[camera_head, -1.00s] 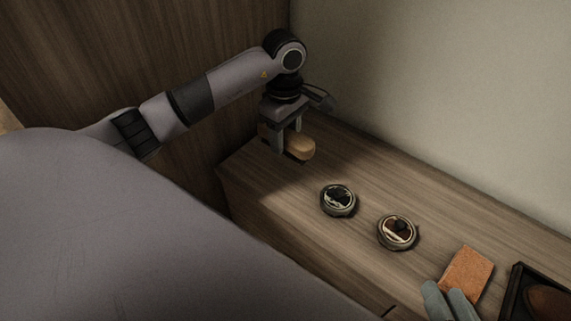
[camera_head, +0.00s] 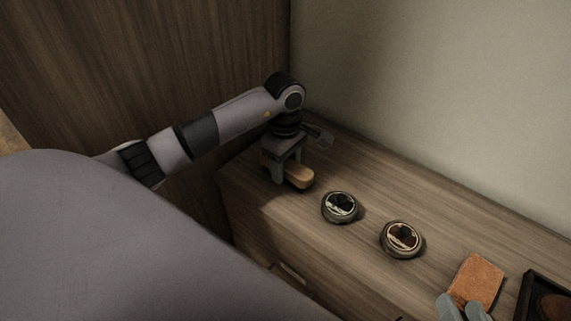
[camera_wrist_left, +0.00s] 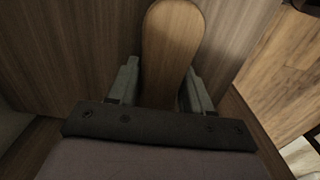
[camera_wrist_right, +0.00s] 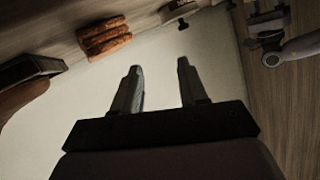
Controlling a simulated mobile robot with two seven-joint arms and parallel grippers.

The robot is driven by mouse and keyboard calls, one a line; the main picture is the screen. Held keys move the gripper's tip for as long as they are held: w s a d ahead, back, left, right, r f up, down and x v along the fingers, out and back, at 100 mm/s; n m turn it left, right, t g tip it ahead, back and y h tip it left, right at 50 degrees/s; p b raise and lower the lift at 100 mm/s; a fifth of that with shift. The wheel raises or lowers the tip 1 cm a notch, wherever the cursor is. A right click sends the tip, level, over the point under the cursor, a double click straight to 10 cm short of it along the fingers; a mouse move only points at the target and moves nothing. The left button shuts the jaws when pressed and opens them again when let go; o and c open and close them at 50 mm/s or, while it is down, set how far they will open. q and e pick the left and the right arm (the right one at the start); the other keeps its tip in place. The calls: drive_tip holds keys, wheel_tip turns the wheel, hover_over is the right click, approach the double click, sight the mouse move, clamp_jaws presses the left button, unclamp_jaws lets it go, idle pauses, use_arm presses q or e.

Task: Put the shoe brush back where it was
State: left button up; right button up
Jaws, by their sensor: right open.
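The shoe brush (camera_head: 299,175) has a pale wooden body. It is at the far left end of the cabinet top, under my left gripper (camera_head: 282,172). In the left wrist view, its wooden back (camera_wrist_left: 172,40) lies between the two fingers of my left gripper (camera_wrist_left: 160,75), which close on its sides. I cannot tell whether the brush touches the surface. My right gripper (camera_head: 461,306) is at the bottom right of the head view, by an orange-brown block. In the right wrist view, my right gripper (camera_wrist_right: 157,68) is open and empty.
Two round polish tins (camera_head: 340,207) (camera_head: 402,239) stand on the wooden cabinet top (camera_head: 350,270). The orange-brown block (camera_head: 478,280) and a dark tray (camera_head: 528,300) holding a brown item are farther right. A wall runs along the back; a wooden panel (camera_head: 150,60) is at left.

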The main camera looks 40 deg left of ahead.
use_arm(q)
drive_tip(key=o, duration=0.3)
drive_tip(key=shift+o, duration=0.2)
